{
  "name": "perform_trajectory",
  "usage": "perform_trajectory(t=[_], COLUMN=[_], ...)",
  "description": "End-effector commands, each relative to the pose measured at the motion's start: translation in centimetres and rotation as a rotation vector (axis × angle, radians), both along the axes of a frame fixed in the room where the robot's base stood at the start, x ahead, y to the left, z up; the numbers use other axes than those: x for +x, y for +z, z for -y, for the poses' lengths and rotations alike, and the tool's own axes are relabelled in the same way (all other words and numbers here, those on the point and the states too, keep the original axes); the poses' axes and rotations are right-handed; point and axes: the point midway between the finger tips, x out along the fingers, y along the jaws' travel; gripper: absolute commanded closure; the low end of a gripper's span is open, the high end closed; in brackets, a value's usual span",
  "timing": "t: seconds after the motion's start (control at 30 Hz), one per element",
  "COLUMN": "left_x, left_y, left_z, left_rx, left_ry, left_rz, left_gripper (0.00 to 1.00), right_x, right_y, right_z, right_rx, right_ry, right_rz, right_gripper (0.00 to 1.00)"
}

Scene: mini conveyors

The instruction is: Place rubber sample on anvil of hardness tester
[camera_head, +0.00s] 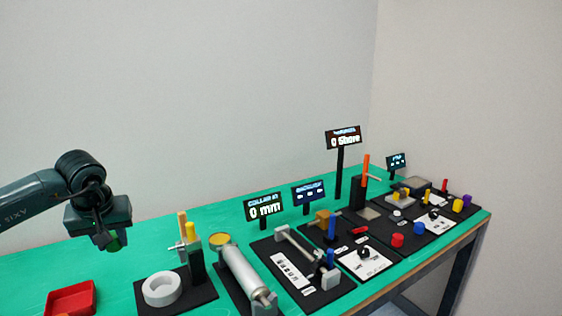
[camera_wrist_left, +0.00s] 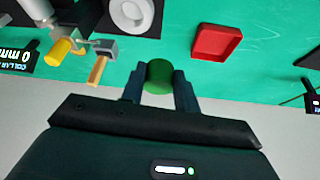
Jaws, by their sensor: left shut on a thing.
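My left gripper (camera_head: 112,236) hangs over the left part of the green table in the head view. It is shut on a green cylinder (camera_wrist_left: 159,76), presumably the rubber sample, between its fingers in the left wrist view. The cylinder is held above the table. The hardness tester (camera_head: 358,192), with an orange lever and a "0 Shore" sign (camera_head: 343,138) on a post, stands far to the right of the gripper. A grey plate (camera_head: 368,213) lies at its foot; I cannot tell for sure whether it is the anvil. My right gripper is out of view.
A red tray (camera_head: 71,299) lies at the table's front left, near the gripper. Between gripper and tester stand a white ring (camera_head: 162,289) on a black base, a silver cylinder (camera_head: 244,272) and a collar station (camera_head: 307,258). Bare green table lies behind them.

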Motion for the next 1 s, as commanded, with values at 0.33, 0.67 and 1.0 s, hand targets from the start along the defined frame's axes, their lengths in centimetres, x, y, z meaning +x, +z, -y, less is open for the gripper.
perform_trajectory(t=[0.33,0.67,1.0], left_x=[-5.8,-15.4,-18.1], left_y=[-3.4,-5.7,-6.0], left_z=[7.0,14.4,15.9], left_rx=[-0.001,-0.001,-0.001], left_ry=[-0.172,-0.375,-0.419], left_rz=[-0.005,-0.002,-0.002], left_gripper=[0.91,0.91,0.91], right_x=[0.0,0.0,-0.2], right_y=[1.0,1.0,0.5], right_z=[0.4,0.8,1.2], right_rx=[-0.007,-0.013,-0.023], right_ry=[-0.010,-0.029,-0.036], right_rz=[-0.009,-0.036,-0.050], right_gripper=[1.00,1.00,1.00])
